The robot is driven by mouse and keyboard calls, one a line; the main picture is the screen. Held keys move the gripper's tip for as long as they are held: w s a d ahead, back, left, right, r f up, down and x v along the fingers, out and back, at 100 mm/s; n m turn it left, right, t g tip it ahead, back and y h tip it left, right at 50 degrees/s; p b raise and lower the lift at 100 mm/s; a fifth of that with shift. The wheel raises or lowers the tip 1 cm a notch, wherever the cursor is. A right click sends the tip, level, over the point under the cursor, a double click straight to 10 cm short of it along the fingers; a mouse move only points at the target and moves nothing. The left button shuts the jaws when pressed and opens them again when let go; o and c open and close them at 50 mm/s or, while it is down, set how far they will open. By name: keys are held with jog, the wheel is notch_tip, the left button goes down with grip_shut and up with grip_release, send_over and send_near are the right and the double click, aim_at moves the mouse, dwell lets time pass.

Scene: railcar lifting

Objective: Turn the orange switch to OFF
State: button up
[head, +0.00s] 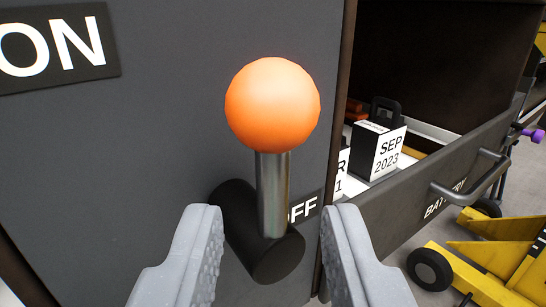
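The orange switch is a lever with an orange ball knob (272,104) on a metal rod (272,195), set in a black cylindrical pivot (270,252) on a dark grey panel. The rod stands nearly upright in the picture. An ON label (58,48) is at the upper left, and an OFF label (306,208) is partly hidden behind the rod at the lower right. My gripper (272,222) is open, with one grey finger on each side of the lower rod and pivot. I see no clear contact, and the ball is above the fingertips.
An open drawer (440,172) marked BATTERY, with a handle (478,180), juts out at the right. It holds a block (378,150) labelled SEP 2023. Yellow wheeled equipment (490,255) stands on the floor at the lower right. The panel left of the lever is clear.

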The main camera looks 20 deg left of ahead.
aim_at(272, 195)
jog(key=shift+w+a+r, duration=0.25)
jog(key=shift+w+a, duration=0.1)
jog(key=shift+w, duration=0.15)
jog(key=shift+w+a+f+p, duration=0.1)
jog(key=shift+w+f+p, duration=0.15)
jog(key=shift+w+p, duration=0.3)
jog(key=shift+p+x, duration=0.6)
jog(key=shift+x, duration=0.2)
jog(key=shift+w+a+p, duration=0.1)
jog(key=shift+w+p, duration=0.25)
jog(key=shift+w, duration=0.2)
